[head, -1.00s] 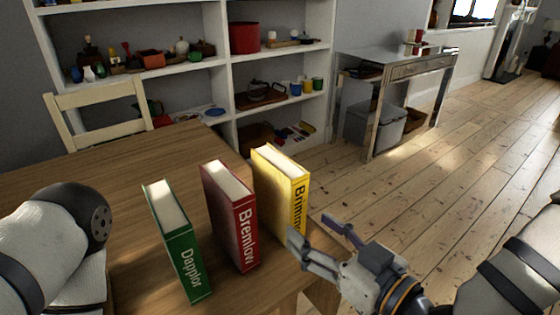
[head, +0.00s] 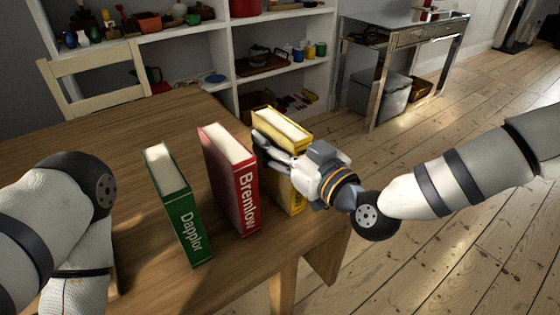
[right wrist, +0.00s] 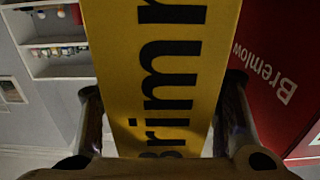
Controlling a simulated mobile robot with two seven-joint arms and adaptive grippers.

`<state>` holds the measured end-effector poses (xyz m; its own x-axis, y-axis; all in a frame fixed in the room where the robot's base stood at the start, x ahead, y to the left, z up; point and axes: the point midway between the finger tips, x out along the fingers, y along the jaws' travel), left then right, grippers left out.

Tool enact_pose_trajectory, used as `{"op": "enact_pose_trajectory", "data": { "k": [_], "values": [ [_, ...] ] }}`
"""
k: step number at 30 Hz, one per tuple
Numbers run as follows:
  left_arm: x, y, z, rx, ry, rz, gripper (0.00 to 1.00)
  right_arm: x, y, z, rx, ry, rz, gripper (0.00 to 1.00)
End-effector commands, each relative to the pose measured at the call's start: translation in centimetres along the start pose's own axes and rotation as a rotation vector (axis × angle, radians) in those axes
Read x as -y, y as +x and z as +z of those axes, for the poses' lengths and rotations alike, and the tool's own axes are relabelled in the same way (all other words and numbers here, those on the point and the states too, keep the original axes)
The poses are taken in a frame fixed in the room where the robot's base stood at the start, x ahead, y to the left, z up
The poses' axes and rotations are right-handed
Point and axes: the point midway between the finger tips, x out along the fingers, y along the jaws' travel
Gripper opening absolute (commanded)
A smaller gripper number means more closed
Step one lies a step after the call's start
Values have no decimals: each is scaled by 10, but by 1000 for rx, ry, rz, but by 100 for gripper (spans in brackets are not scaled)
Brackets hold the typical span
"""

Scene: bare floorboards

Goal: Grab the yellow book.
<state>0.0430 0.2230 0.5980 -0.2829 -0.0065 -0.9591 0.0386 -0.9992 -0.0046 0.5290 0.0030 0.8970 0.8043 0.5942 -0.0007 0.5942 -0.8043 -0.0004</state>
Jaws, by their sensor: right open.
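The yellow book (head: 282,125) stands upright at the right end of a row of three books on the wooden table. My right gripper (head: 268,148) is in front of its spine and hides much of it in the head view. In the right wrist view the yellow spine (right wrist: 165,75) lies between the two open fingers (right wrist: 160,120), with one finger on each side. Whether the fingers touch the covers I cannot tell. My left arm (head: 60,215) shows at the left edge; its gripper is out of the picture.
The red book (head: 232,185) stands close beside the yellow one, near one finger; it also shows in the right wrist view (right wrist: 275,70). The green book (head: 180,215) stands farther left. A chair (head: 95,75) and shelves stand behind the table (head: 110,140).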

Motion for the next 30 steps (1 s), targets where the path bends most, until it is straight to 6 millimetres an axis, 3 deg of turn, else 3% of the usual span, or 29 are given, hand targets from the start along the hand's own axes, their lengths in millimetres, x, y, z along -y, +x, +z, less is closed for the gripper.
{"op": "enact_pose_trajectory", "data": {
  "k": [1,6,9,20,30],
  "values": [
    [0,0,0,-1,0,0,35,0,0,-1,-1,-1,0,57],
    [0,0,0,-1,0,0,35,0,0,-1,-1,-1,0,18],
    [0,0,0,-1,0,0,35,0,0,0,-1,-1,0,0],
    [0,-2,-1,-5,0,0,35,0,0,-8,-7,-3,1,0],
    [-1,-22,-12,-61,0,3,35,0,-1,-89,-15,-9,0,0]
  ]
}}
